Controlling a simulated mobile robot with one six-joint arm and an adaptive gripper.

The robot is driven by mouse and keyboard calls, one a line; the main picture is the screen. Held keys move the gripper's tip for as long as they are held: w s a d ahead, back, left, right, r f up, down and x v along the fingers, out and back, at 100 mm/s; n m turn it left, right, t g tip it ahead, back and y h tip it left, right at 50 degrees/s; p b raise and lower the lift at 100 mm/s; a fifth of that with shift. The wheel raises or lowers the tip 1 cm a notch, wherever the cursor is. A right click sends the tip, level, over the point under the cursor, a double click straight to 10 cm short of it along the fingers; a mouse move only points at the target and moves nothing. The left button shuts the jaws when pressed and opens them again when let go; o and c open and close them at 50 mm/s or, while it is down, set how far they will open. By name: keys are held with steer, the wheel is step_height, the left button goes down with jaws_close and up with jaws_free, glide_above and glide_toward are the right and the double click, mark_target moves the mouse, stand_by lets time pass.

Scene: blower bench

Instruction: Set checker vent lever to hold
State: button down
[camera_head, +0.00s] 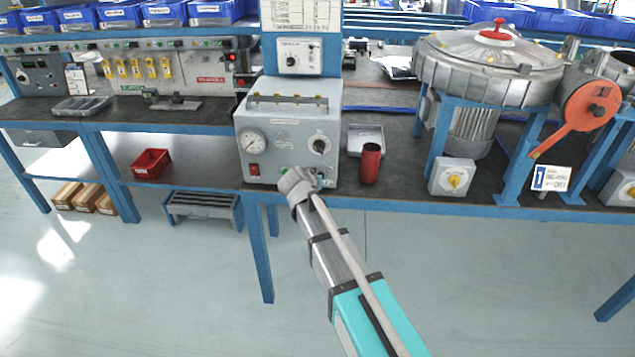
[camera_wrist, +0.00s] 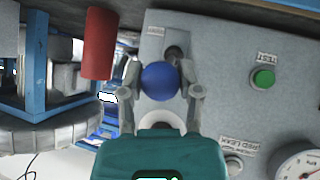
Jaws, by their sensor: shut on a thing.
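The grey checker (camera_head: 285,118) stands on the bench, with a round gauge, a red switch and a dial on its front. My gripper (camera_head: 306,178) is at the lower right of that front. In the wrist view, my gripper (camera_wrist: 163,82) has a finger on each side of a blue ball knob (camera_wrist: 160,81) and is shut on it. The dark pivot (camera_wrist: 174,53) of the vent lever shows just beyond the knob. The lever's shaft is mostly hidden behind the knob. A small label near the pivot is too small to read.
A red cylinder (camera_head: 370,164) stands close to the right of the checker; the wrist view also shows it (camera_wrist: 99,43). A green TEST button (camera_wrist: 263,78) is on the panel beside the lever. A grey box with a yellow knob (camera_head: 452,177) sits farther right.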

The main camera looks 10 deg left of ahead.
steer(key=shift+r, duration=0.1)
stand_by(0.6)
steer(key=shift+c, duration=2)
jaws_free()
steer(key=shift+r, duration=0.1)
steer(key=shift+o, duration=0.6)
